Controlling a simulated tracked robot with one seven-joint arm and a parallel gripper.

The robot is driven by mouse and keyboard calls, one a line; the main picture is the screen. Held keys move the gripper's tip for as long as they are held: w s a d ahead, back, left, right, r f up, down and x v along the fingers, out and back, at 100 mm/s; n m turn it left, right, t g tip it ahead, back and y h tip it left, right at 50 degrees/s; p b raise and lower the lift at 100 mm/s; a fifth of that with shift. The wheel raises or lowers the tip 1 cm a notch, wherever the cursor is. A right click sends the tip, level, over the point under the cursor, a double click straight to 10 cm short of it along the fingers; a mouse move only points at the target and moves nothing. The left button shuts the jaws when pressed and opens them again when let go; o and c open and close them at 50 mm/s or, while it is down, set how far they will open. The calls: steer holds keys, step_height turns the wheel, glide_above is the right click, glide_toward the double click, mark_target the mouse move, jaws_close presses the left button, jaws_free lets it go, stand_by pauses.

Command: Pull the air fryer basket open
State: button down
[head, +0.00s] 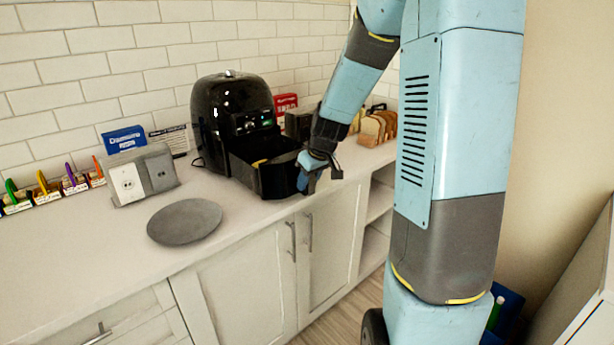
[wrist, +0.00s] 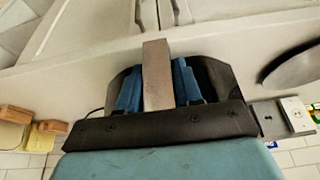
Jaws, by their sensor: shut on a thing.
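The black air fryer (head: 232,105) stands on the counter against the tiled wall. Its basket (head: 275,180) is pulled out at the front, with its open top and dark inside showing. A small yellow item (head: 259,163) shows at the basket. My gripper (head: 310,173) is at the basket's front, at its right end in the head view. In the wrist view my blue fingers (wrist: 157,88) are closed on both sides of a grey-brown bar, the basket handle (wrist: 157,60). In the head view my gripper mostly hides the handle.
A grey round plate (head: 185,221) lies on the counter left of the fryer. A grey socket box (head: 143,176) and small signs stand behind it. A toast rack with bread (head: 376,127) is to the right. Cabinet doors (head: 240,290) are below the counter edge.

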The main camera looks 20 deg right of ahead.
steer(key=shift+s+a, duration=0.1)
steer(key=shift+s, duration=0.25)
steer(key=c, duration=0.8)
jaws_free()
steer(key=shift+c, duration=0.2)
steer(key=shift+r, duration=0.1)
steer(key=v, duration=1.3)
steer(key=shift+r, duration=0.25)
steer(key=shift+s, duration=0.25)
